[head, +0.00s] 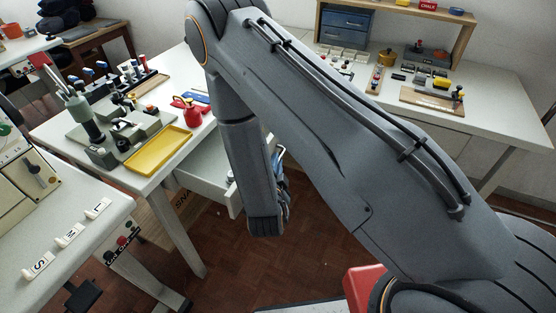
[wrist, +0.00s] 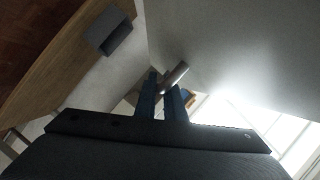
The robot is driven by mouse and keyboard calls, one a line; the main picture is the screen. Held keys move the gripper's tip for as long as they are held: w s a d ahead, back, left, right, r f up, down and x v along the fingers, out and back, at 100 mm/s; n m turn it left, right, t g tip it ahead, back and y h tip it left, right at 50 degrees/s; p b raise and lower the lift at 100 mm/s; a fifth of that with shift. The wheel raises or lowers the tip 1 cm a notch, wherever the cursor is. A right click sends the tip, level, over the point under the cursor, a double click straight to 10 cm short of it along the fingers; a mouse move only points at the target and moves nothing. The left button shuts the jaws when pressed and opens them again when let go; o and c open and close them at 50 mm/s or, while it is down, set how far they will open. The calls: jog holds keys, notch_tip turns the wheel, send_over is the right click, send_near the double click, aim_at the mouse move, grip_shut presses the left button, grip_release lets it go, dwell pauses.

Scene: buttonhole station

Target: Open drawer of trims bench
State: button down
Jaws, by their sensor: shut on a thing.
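The trims bench (head: 60,132) stands at the left in the head view. Its white drawer (head: 203,176) juts out from under the top at the right side, partly open, with small things showing inside. My arm hides part of the drawer. In the wrist view, the two blue fingers of my gripper (wrist: 164,98) are shut on a grey bar handle (wrist: 174,76). The handle stands against a pale flat panel (wrist: 225,45). In the head view my gripper is mostly hidden behind my arm, beside the drawer.
A yellow tray (head: 158,151), a red can and a grey machine stand on the bench top. A white table with S, M and L blocks (head: 68,236) is at the lower left. Another bench (head: 480,92) stands at the back right. Brown floor is free below the drawer.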

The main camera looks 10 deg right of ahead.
jog(key=c, duration=2.1)
grip_release()
jog(key=shift+s, duration=0.1)
jog(key=b+v, duration=0.1)
jog(key=v, duration=0.6)
jog(key=shift+s+a+r, duration=0.1)
jog(key=shift+s, duration=0.2)
